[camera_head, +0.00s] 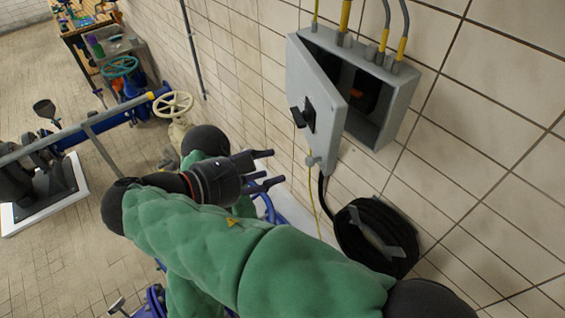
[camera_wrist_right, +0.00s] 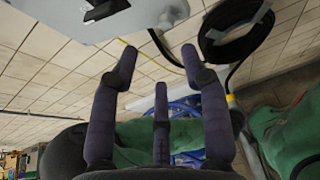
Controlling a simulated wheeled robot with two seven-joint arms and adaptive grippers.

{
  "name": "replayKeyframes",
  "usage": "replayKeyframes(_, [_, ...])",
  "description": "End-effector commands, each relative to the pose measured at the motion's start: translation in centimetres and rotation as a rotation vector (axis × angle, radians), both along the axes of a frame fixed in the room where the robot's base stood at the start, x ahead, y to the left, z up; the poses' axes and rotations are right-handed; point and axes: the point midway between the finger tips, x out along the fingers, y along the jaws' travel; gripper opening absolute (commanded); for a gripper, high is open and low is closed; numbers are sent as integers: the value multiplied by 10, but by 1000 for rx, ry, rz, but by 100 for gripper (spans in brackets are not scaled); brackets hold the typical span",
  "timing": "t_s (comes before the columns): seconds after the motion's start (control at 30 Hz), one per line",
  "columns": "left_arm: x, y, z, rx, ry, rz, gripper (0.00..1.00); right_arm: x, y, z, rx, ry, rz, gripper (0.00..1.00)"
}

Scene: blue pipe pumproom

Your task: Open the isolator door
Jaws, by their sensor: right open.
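The grey isolator box (camera_head: 385,115) is fixed to the tiled wall. Its door (camera_head: 310,75) is hinged on the left side of the picture's opening and stands partly open, so the dark inside shows. A black rotary handle (camera_head: 309,117) is on the door's face, and a small latch knob (camera_head: 314,160) is at its lower edge. My right gripper (camera_head: 268,168) is open and empty, below and left of the door, apart from it. In the right wrist view the gripper's fingers (camera_wrist_right: 158,65) are spread, with the door (camera_wrist_right: 65,15) beyond them at the top. My left gripper is not in view.
A black coiled hose (camera_head: 375,238) hangs on the wall below the box; it also shows in the wrist view (camera_wrist_right: 237,30). Yellow-sleeved conduits (camera_head: 345,17) enter the box's top. Blue pipework with a cream handwheel (camera_head: 173,104) is at the left. A workbench (camera_head: 80,25) stands far back.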

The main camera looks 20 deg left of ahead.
Motion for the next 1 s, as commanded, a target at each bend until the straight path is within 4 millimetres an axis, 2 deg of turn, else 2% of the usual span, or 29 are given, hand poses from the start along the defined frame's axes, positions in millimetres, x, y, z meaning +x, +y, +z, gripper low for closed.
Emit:
replayKeyframes(0.2, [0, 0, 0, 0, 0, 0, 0, -17, 11, 8, -1, -1, 0, 46])
replayKeyframes(0.53, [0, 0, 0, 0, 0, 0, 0, -20, 12, 9, -1, -1, -1, 46])
replayKeyframes(0.57, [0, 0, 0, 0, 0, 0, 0, -20, 12, 9, -1, -1, -1, 40])
replayKeyframes(0.7, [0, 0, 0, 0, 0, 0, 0, -20, 12, 9, -1, -1, -1, 1])
replayKeyframes(0.87, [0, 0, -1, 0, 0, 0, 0, -15, 6, 9, 11, 24, -20, 0])
replayKeyframes(1.0, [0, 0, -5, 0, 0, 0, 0, 1, -23, 4, 77, 155, -119, 0])
